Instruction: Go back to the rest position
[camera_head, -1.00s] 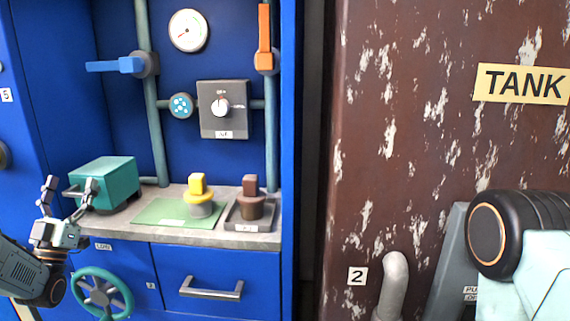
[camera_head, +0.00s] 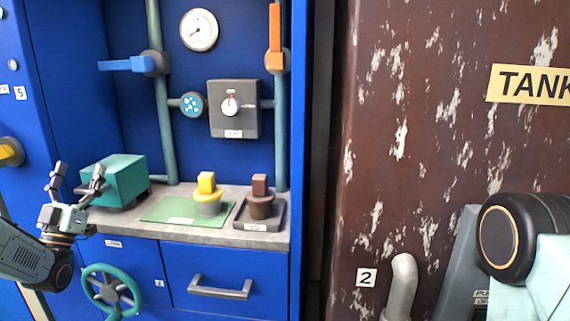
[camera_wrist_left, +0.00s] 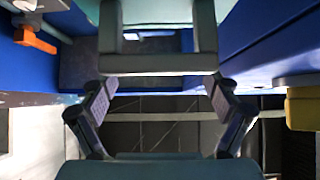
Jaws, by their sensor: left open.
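My left gripper (camera_head: 78,178) is open and empty at the left of the head view. Its two fingers point up, in front of and left of the teal box (camera_head: 122,180) on the counter. In the left wrist view the open fingers (camera_wrist_left: 160,98) stand apart, with a dark grey handle-like frame (camera_wrist_left: 158,62) beyond them. I cannot tell if they touch it. My right gripper is not in view; a part of my own arm shows at the right edge of the head view.
The counter (camera_head: 265,235) holds a green mat (camera_head: 160,212) with a yellow-topped pot (camera_head: 207,194), and a dark tray (camera_head: 240,222) with a brown-topped pot (camera_head: 260,204). Below are a teal handwheel (camera_head: 88,273) and a drawer handle (camera_head: 220,292). A rusty tank (camera_head: 440,150) fills the right.

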